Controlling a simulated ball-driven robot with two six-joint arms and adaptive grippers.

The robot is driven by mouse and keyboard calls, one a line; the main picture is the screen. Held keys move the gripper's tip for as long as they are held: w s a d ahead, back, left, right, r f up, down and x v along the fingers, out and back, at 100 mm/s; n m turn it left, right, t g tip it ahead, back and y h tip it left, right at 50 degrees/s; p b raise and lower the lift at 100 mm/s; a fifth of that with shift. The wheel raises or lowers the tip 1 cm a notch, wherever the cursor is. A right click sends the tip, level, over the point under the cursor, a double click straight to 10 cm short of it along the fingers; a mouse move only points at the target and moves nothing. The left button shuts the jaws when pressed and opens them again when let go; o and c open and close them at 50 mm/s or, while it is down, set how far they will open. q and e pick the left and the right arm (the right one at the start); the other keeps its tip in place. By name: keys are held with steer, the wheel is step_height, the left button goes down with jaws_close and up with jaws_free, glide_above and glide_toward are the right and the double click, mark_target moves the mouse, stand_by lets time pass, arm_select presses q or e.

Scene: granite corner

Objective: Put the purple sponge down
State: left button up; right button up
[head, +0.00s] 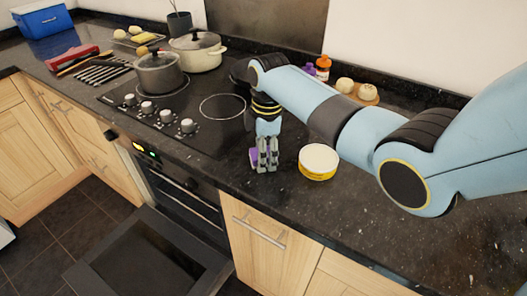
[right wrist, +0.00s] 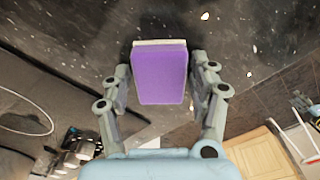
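The purple sponge (right wrist: 160,75) sits between the fingers of my right gripper (right wrist: 160,85) in the right wrist view, with a pale layer along its far edge. My left gripper is not in view.
A yellow tin with a white lid (head: 318,162) stands on the counter just right of the gripper. The hob (head: 185,108) with two pots is to the left. Bottles (head: 322,68) and onions (head: 344,85) stand behind my arm. The oven door (head: 150,255) hangs open below.

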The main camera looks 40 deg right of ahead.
steer(key=shift+o, duration=0.3)
steer(key=shift+r, duration=0.1)
steer(key=shift+r, duration=0.35)
step_height(320, 180, up, 11)
steer(key=shift+s+d+r, duration=0.15)
steer(key=shift+d+r, duration=0.05)
steer(key=shift+d, duration=0.1)
